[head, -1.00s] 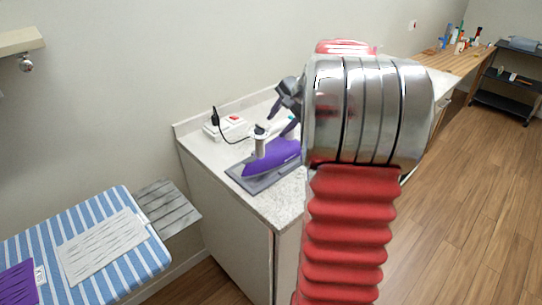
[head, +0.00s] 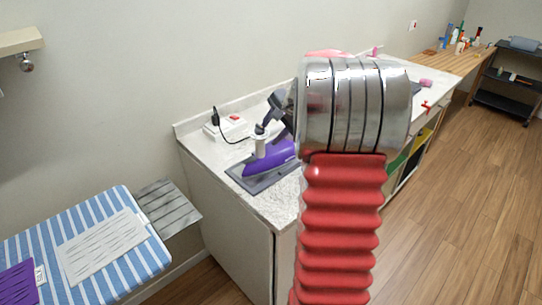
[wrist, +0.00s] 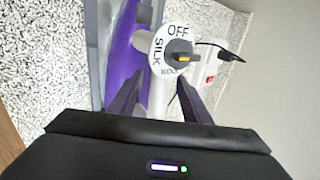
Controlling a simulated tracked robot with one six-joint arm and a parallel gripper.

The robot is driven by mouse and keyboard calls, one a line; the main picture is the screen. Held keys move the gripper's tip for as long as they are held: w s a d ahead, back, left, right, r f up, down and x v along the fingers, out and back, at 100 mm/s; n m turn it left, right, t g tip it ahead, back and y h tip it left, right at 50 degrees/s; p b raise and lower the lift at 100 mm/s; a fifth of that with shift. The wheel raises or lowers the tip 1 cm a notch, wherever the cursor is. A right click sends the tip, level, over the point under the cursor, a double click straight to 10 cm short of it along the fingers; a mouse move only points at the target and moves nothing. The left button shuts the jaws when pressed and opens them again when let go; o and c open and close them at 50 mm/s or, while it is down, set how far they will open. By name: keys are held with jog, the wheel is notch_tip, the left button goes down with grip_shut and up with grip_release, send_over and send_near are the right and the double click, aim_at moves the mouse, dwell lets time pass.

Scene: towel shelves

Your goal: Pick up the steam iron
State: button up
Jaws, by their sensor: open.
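The purple steam iron (head: 272,158) rests on a grey pad on the white speckled counter in the head view. In the wrist view, its purple body (wrist: 122,55) shows behind a white upright part topped by a round white dial (wrist: 160,42) marked OFF and SILK. My gripper (head: 268,124) is at the iron's upper part in the head view, partly hidden by my arm. In the wrist view my gripper (wrist: 158,88) is open, its two dark fingers on either side of the white upright part. I cannot tell whether they touch it.
A white power strip (head: 226,126) with a red switch and black cord sits behind the iron near the wall. A blue-striped ironing board (head: 105,210) stands at left. Farther along the counter (head: 434,76) lie small pink and red items.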

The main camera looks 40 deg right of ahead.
grip_shut()
dwell(0.5)
dwell(0.8)
jog(key=shift+r, duration=0.1)
